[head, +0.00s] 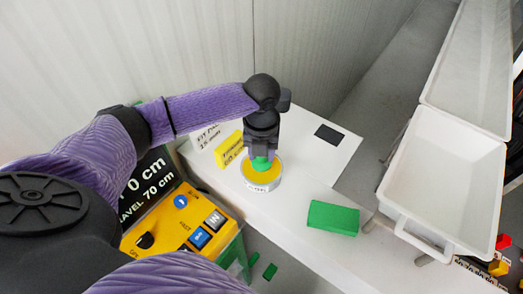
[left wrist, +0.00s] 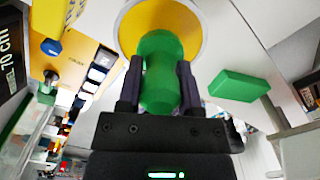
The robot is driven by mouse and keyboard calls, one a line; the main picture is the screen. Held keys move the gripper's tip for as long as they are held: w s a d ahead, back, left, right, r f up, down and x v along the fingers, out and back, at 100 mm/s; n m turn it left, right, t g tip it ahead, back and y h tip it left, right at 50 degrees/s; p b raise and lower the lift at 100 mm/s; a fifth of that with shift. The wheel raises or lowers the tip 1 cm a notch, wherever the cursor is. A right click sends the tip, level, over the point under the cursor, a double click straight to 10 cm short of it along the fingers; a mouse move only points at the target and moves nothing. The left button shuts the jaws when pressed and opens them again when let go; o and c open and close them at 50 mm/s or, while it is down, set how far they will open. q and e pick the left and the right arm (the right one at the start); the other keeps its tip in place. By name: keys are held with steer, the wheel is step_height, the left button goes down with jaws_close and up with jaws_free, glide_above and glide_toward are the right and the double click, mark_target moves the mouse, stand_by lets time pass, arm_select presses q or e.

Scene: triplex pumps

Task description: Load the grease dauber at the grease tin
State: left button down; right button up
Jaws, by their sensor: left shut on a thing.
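The grease tin (head: 262,184) is a round, pale tin with a yellow-orange top, standing on the white table. My left gripper (head: 262,157) points down over it, shut on the green dauber (head: 261,163). In the left wrist view the green dauber (left wrist: 160,75) sits between the two dark fingers, in front of the tin's yellow surface (left wrist: 200,35). The dauber's lower end overlaps the yellow in both views; whether it touches the grease I cannot tell. My right gripper is not in view.
A green block (head: 333,218) lies on the white table right of the tin. A yellow sign (head: 229,149) and a white sign (head: 207,136) stand behind left. A yellow control box (head: 180,222) is at left. White bins (head: 440,180) stand at right. A dark square (head: 328,135) lies on the table.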

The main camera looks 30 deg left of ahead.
arm_select(q)
steer(key=shift+f, duration=0.4)
stand_by(1.1)
steer(key=shift+s+f, duration=0.1)
stand_by(0.6)
steer(key=shift+r+p, duration=0.5)
steer(key=shift+p, duration=0.2)
step_height(320, 180, up, 6)
steer(key=p, duration=0.7)
steer(key=shift+r, duration=0.2)
steer(key=shift+f, duration=0.15)
